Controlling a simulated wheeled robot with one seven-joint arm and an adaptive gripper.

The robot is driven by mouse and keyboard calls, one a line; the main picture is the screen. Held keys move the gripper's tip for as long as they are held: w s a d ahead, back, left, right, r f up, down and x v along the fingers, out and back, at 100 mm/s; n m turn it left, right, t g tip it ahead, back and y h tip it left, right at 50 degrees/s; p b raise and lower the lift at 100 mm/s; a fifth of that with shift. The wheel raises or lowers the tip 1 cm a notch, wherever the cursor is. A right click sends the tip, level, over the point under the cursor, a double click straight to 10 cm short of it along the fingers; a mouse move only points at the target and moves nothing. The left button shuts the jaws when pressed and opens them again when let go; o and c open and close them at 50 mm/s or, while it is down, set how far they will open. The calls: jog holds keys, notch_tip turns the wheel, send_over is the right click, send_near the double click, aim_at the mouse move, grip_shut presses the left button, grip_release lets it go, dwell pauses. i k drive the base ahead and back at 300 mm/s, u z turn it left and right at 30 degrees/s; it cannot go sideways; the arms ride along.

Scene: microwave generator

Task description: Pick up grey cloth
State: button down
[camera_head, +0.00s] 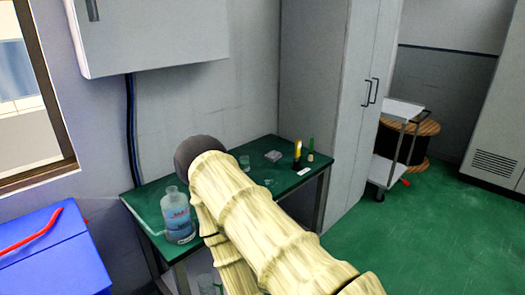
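A small, flat, light grey item (273,156) lies on the green table (240,165) toward its back right; it may be the grey cloth, but it is too small to tell. My pale, wood-patterned arm reaches up from the bottom of the picture across the table and hides much of its middle and front. A dark rounded part shows at the arm's far end. I cannot make out my gripper or its fingers, so its place relative to the grey item does not show.
A clear bottle (177,214) stands at the table's left. A blue box (50,255) is at lower left, a tall grey cabinet (325,90) at right. Green floor (430,235) is open at right.

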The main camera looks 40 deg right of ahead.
aim_at(273, 156)
jog(key=z, duration=1.3)
